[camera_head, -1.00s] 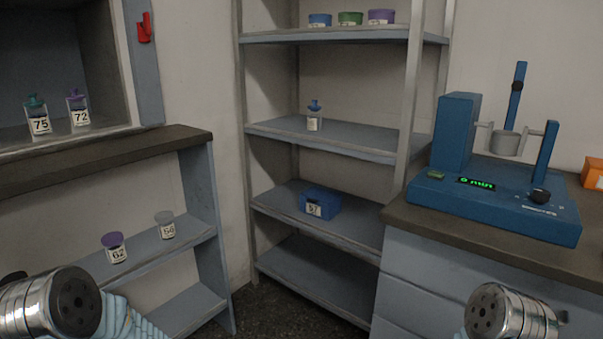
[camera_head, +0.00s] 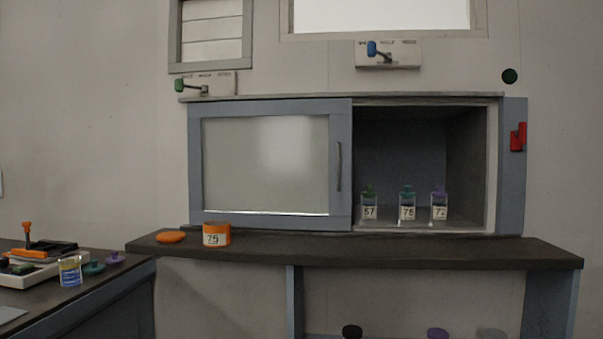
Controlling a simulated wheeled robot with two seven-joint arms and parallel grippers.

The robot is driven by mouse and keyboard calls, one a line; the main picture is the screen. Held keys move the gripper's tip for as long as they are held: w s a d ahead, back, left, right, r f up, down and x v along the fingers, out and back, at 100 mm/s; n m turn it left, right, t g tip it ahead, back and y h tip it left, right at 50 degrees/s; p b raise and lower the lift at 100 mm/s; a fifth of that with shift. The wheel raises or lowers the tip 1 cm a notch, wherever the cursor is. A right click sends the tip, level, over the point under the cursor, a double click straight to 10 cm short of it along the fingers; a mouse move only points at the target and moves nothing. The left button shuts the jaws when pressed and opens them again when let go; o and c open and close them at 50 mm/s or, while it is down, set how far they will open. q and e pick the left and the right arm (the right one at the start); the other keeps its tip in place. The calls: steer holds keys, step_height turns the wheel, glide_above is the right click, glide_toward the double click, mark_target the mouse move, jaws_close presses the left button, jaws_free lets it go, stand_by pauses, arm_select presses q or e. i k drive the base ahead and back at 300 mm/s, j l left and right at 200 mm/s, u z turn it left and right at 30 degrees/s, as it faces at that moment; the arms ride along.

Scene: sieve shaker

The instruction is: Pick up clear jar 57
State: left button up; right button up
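Clear jar 57 (camera_head: 369,206) stands upright inside the wall cabinet, at the left of a row of three clear jars. It has a green stoppered lid and a white label reading 57. It is just right of the sliding glass door's edge, in the open half of the cabinet. Jar 75 (camera_head: 407,207) with a teal lid and jar 72 (camera_head: 439,206) with a purple lid stand to its right. Neither of my grippers shows in this view.
The glass door (camera_head: 266,165) covers the cabinet's left half. A dark shelf top (camera_head: 350,252) runs below, with an orange jar (camera_head: 216,235) and orange lid (camera_head: 171,237) at its left. A side bench (camera_head: 50,305) with small items is at left.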

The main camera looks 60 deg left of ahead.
mark_target(368, 204)
steer(key=j+u, duration=0.15)
steer(key=u, duration=2.05)
